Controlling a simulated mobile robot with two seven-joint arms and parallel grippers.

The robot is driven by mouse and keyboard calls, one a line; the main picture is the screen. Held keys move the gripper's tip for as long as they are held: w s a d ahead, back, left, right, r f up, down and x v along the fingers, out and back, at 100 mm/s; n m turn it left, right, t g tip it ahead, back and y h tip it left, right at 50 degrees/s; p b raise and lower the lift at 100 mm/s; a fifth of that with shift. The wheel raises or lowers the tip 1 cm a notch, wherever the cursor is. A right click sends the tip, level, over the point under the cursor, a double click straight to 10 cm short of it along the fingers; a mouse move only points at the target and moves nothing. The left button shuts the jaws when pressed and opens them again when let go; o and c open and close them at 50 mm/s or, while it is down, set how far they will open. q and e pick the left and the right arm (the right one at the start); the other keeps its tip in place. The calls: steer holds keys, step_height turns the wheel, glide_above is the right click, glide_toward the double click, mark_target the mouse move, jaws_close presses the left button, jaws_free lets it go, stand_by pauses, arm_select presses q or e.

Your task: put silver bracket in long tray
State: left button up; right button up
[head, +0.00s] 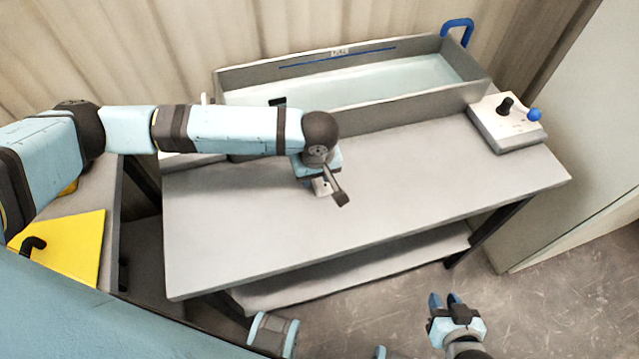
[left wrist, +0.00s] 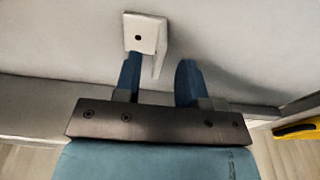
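The silver bracket (left wrist: 147,33) is a small pale L-shaped piece with a dark hole in its flat face. In the left wrist view one leg of it reaches between the blue fingers of my left gripper (left wrist: 159,70), nearer the left finger. The fingers stand apart, with a clear gap to the right finger. In the head view my left gripper (head: 320,181) is low over the table, and the bracket (head: 321,188) shows only partly beneath it. The long tray (head: 400,108) is a grey trough with pale liquid at the table's back. My right gripper (head: 445,300) is open and empty, in front of the table.
The grey table (head: 430,190) is clear in its front and right parts. A control box (head: 505,125) with a black knob and a blue knob stands at the right. A blue handle (head: 457,27) rises at the tray's right end. A yellow panel (head: 70,245) lies on the left.

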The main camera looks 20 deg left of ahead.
mark_target(321, 189)
arm_select(q)
steer(key=f, duration=0.2)
steer(key=shift+w+a+f, duration=0.1)
steer(key=shift+w+f, duration=0.1)
steer(key=shift+f, duration=0.1)
jaws_close()
steer(key=shift+r, duration=0.15)
